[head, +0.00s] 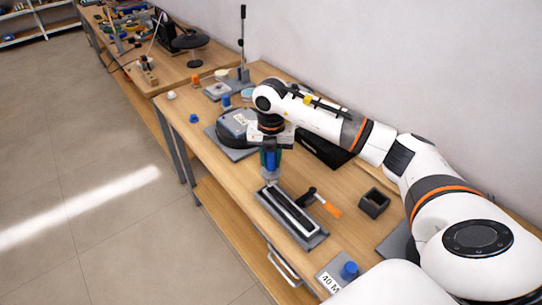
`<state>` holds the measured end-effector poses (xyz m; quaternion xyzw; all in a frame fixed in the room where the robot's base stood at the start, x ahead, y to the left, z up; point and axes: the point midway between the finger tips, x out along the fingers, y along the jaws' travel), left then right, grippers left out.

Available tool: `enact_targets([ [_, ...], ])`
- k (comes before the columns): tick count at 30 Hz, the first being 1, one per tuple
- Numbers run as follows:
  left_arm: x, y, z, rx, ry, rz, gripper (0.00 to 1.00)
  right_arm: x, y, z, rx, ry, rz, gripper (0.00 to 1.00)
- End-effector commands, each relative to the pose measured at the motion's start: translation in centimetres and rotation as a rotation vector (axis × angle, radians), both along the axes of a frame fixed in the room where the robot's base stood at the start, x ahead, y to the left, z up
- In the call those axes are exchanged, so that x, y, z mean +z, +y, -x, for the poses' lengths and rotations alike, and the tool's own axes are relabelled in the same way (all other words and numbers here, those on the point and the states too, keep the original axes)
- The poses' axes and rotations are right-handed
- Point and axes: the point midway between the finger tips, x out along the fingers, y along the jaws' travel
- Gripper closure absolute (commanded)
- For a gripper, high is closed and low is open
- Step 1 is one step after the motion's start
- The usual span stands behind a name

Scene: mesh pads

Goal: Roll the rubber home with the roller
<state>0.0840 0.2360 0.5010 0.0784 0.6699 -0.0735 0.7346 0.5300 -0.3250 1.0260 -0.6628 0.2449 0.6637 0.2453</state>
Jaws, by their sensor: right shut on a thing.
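My right gripper (270,150) reaches in from the right and points down, shut on an upright blue-handled tool (270,161) with a pale lower end. The tool is above or at the far end of a long grey frame (318,238); whether it touches is unclear. A pale strip with dark edges (290,212) lies lengthwise in the frame, perhaps the rubber and its seat. A tool with a black head and orange handle (332,210) lies right of the frame. I cannot tell for certain which tool is the roller. My left gripper is out of view.
A dark square box (374,203) stands right of the frame. A blue knob (349,271) on a labelled plate is near the front. A rounded grey device (234,126) and a lever press (242,75) stand farther back. The bench's left edge runs close by the frame.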

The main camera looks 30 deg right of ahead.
Motion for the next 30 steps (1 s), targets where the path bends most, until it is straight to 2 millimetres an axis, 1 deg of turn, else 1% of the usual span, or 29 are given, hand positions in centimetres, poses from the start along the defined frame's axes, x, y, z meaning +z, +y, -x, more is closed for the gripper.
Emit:
enact_targets([
  [8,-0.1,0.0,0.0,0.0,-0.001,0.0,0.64,0.0,0.0,0.0,0.0,-0.001,0.0,0.99],
  [30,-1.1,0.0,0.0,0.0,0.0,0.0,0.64,-1.5,0.0,0.0,0.0,0.0,0.0,0.99],
])
